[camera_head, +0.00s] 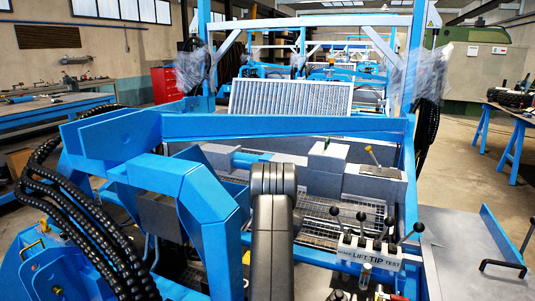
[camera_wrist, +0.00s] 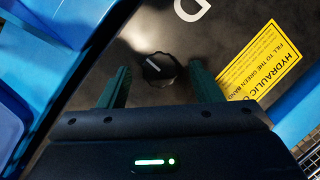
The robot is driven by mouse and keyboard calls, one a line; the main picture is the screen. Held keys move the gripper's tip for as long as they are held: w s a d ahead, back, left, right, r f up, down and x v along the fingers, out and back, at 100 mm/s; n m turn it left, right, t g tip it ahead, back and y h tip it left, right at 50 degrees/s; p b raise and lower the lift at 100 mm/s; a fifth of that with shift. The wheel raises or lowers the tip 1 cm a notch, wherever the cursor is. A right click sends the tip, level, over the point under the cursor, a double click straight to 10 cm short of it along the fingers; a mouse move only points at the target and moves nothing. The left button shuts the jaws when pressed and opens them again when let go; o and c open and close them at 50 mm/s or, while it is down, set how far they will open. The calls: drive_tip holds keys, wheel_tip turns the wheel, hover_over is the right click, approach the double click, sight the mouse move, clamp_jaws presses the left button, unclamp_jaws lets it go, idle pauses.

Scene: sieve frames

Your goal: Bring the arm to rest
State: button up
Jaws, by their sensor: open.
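My gripper (camera_wrist: 160,67) is open in the wrist view, its two dark green fingers well apart. A black round knob (camera_wrist: 159,70) with a white pointer line sits on a dark panel (camera_wrist: 120,50), framed between the fingertips. A gap shows on each side of the knob, and no finger appears to touch it. How far the fingertips are from the panel I cannot tell. My dark grey arm (camera_head: 271,225) stands up in the middle of the head view, bent over at the top. My gripper is hidden in the head view.
A yellow hydraulic label (camera_wrist: 265,60) lies beside the right finger. Blue machine framework (camera_head: 290,126) surrounds my arm. Black-knobbed levers (camera_head: 362,217) stand to its right, above a "LIFT TIP" plate. Black hoses (camera_head: 75,225) are at left. Open floor shows at far right.

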drive_tip(key=shift+s+a+f, duration=0.1)
drive_tip(key=shift+a+f, duration=0.1)
drive_tip(key=shift+f, duration=0.3)
drive_tip(key=shift+r, duration=0.15)
drive_tip(key=p+v, duration=0.2)
drive_tip(key=v, duration=1.1)
drive_tip(key=b+x, duration=0.2)
drive_tip(key=x, duration=1.1)
drive_tip(key=shift+a+f, duration=0.1)
drive_tip(key=shift+f, duration=0.3)
drive_tip(key=shift+s+r+m+t, duration=0.15)
drive_tip(key=shift+m+t, duration=0.1)
drive_tip(key=shift+m, duration=0.35)
drive_tip(key=shift+w+r+m+t, duration=0.15)
drive_tip(key=shift+m+t, duration=0.1)
drive_tip(key=shift+m, duration=0.35)
drive_tip(key=m, duration=0.1)
drive_tip(key=m+t, duration=0.1)
drive_tip(key=m, duration=0.1)
drive_tip(key=m+t+b, duration=0.1)
drive_tip(key=m, duration=0.1)
drive_tip(key=shift+s, duration=0.25)
drive_tip(key=p+v, duration=0.2)
drive_tip(key=v, duration=1.2)
drive_tip(key=shift+f, duration=0.1)
